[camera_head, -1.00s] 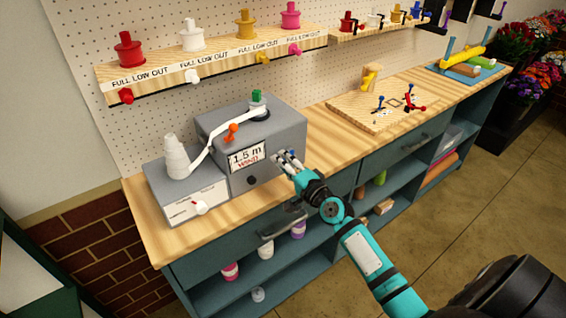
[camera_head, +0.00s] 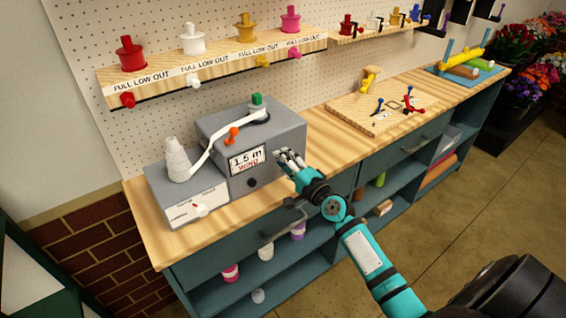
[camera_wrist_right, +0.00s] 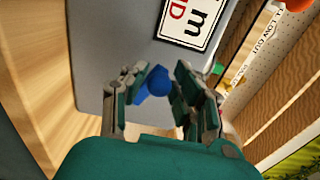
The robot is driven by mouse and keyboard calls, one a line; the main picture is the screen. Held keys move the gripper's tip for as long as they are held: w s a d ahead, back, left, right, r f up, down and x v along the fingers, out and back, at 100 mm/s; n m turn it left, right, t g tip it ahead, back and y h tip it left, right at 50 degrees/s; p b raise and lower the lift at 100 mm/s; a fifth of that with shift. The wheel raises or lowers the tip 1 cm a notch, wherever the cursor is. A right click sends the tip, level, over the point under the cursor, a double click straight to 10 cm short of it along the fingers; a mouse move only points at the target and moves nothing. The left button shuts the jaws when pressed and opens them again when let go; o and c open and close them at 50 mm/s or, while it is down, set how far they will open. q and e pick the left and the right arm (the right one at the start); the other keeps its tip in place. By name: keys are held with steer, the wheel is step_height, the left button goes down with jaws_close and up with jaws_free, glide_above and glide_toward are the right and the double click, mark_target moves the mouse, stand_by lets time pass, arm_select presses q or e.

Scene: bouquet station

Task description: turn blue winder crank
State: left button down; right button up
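The winder is a grey box machine (camera_head: 222,135) with a display (camera_head: 248,159) reading "1.5 m WIND". In the right wrist view, the blue crank knob (camera_wrist_right: 158,80) stands out from the grey front face, below the display sign (camera_wrist_right: 192,22). My right gripper (camera_head: 288,157) is at the machine's front right, and its fingers hide the crank in the head view. In the right wrist view, the gripper (camera_wrist_right: 162,80) has its fingers apart, on either side of the blue knob. The left fingertip overlaps the knob; contact is unclear. My left gripper is out of view.
A white ribbon runs from a white cone spool (camera_head: 177,160) over the machine, past an orange knob (camera_head: 233,133) and a green block (camera_head: 256,99). A wooden board (camera_head: 365,117) lies farther right on the bench. A shelf of colored spools hangs behind.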

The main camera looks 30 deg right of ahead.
steer(key=o, duration=0.3)
steer(key=shift+d+f, duration=0.1)
steer(key=shift+s, duration=0.1)
steer(key=shift+s+f, duration=0.1)
steer(key=shift+s, duration=0.25)
steer(key=s, duration=1.1)
steer(key=shift+d, duration=0.45)
steer(key=shift+s, duration=0.1)
